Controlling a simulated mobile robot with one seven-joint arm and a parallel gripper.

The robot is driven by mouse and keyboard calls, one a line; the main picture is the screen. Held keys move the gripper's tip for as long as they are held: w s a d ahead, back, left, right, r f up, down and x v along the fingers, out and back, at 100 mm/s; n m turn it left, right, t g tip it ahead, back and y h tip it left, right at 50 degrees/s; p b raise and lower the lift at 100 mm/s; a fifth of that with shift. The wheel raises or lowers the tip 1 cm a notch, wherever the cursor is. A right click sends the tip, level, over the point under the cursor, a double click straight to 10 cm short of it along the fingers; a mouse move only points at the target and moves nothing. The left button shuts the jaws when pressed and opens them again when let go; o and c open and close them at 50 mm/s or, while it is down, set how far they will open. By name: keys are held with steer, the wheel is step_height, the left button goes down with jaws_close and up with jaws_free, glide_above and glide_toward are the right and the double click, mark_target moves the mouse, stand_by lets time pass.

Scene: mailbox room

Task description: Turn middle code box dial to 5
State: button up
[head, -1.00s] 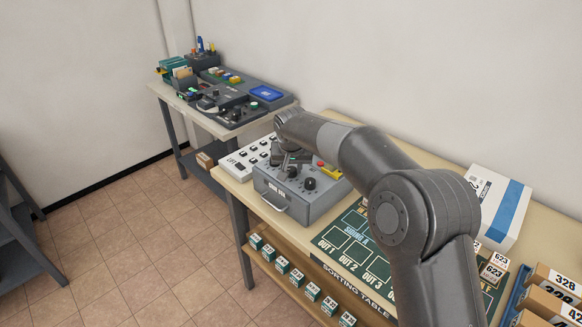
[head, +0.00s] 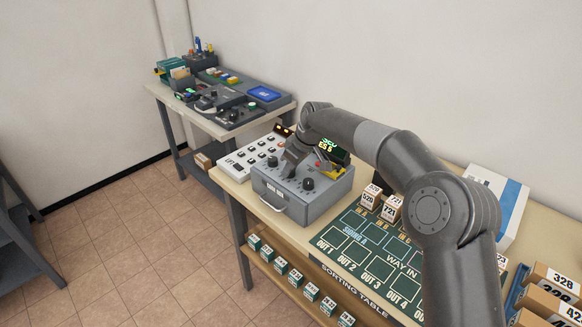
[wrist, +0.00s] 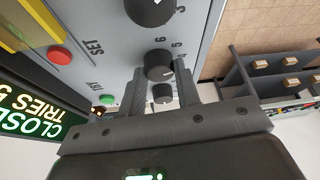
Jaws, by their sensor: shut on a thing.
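The grey code box (head: 300,208) stands on the table with a row of dark dials on its top. My gripper (head: 289,168) points down at the middle dial (wrist: 159,65), with one finger on each side, and is shut on it. In the wrist view my gripper (wrist: 158,78) has its fingertips beside this dial; printed digits including 4, 5 and 6 show around it. I cannot read its exact setting. The left dial (head: 273,160) and the right dial (head: 308,184) are free. A lit green display (wrist: 35,130) reads "TRIES 5" and part of "CLOSE".
A red button (wrist: 60,54) and a yellow part (wrist: 28,20) are on the box beside the dials. A white keypad panel (head: 250,155) lies left of the box. The green sorting mat (head: 365,250) and small numbered boxes (head: 391,207) are to the right.

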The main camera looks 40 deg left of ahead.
steer(key=shift+w+n+g+h, duration=0.15)
steer(key=shift+n+g, duration=0.2)
steer(key=shift+n, duration=0.6)
steer(key=shift+n+g+h, duration=0.15)
steer(key=shift+n+g, duration=0.2)
steer(key=shift+n, duration=0.6)
steer(key=o, duration=1)
steer(key=shift+v, duration=5.4)
steer(key=shift+a, duration=0.1)
